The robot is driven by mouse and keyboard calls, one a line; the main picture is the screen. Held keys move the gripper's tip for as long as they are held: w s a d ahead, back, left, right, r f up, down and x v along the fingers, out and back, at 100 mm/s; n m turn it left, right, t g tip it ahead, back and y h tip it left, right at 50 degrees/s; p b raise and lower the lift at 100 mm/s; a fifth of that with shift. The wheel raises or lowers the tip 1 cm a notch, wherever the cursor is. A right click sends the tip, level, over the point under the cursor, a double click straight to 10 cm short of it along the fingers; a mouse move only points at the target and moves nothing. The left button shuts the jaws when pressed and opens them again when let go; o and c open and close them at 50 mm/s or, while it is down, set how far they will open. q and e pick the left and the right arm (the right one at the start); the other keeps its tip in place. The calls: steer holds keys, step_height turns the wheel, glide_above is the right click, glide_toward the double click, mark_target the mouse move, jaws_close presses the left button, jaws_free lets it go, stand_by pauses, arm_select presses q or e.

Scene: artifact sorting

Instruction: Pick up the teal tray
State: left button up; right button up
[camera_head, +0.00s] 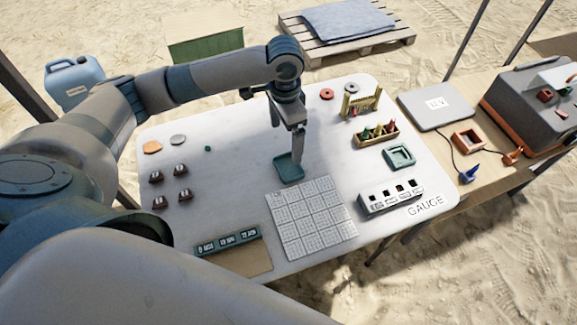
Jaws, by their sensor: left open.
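The teal tray (289,175) is a small shallow square dish lying flat on the white table (235,175), just behind the grid of light tiles. My left gripper (298,160) points straight down at the tray's right side and is open. Its fingers overlap the tray's right rim in the picture. I cannot tell whether they touch the rim or straddle it. A similar teal square piece with a raised frame (399,157) lies farther right. My right gripper is not in view.
The tile grid (312,215) lies just in front of the tray. A label strip (228,241), a white gauge block (390,197), a wooden rack with coloured pegs (376,136) and several dark knobbed pieces (181,171) stand around. The table left of the tray is clear.

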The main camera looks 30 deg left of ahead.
arm_select(q)
steer(key=p, duration=0.1)
glide_above(288, 169)
steer(key=f, duration=0.6)
steer(key=shift+w+a+f, duration=0.1)
steer(key=shift+a+f, duration=0.25)
steer(key=shift+f, duration=0.15)
steer(key=shift+d+f+p, duration=0.15)
steer(key=shift+f+p, duration=0.15)
steer(key=f, duration=0.2)
steer(key=f+p, duration=0.1)
steer(key=shift+d, duration=0.25)
steer(key=shift+f, duration=0.65)
steer(key=shift+c, duration=0.6)
steer(key=c, duration=1)
